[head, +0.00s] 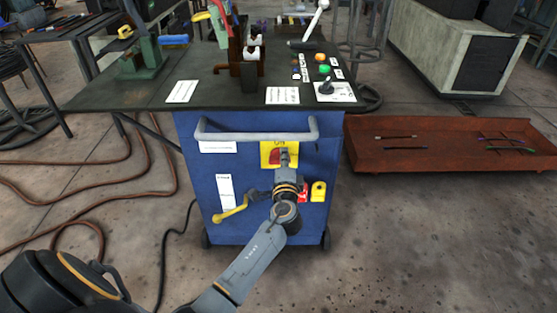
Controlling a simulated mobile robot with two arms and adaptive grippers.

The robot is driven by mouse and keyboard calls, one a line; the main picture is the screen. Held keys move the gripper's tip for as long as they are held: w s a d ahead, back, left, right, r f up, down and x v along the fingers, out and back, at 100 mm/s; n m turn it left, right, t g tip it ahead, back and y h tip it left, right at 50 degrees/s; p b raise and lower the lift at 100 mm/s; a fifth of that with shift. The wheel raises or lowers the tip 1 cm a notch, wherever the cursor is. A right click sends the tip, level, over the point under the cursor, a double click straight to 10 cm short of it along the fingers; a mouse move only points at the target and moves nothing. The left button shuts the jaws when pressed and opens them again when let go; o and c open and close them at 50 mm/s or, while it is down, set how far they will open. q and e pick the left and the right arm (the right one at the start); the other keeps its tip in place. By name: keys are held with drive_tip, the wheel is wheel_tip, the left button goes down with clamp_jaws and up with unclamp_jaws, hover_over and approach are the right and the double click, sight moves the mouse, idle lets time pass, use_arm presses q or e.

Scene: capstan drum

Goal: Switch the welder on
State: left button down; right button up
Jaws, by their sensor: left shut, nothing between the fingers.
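The blue welder cabinet (255,228) stands in the middle of the head view. On its upper front is a yellow switch plate (265,148) with "ON" at its top and a red part (274,157) showing. My left gripper (286,154) is shut and empty in front of the plate, covering its right and lower parts. I cannot tell whether the fingertips touch the switch. The switch's exact position is partly hidden behind the gripper. My right gripper is out of view.
A grey bar handle (220,134) crosses the cabinet just above the switch. A yellow lever (230,215) is lower left, and small red and yellow parts (318,191) are right of my wrist. The dark worktop (215,98) overhangs above. A rusty tray (450,166) lies right.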

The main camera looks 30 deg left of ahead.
use_arm(q)
drive_tip(key=v, duration=0.8)
idle(2.2)
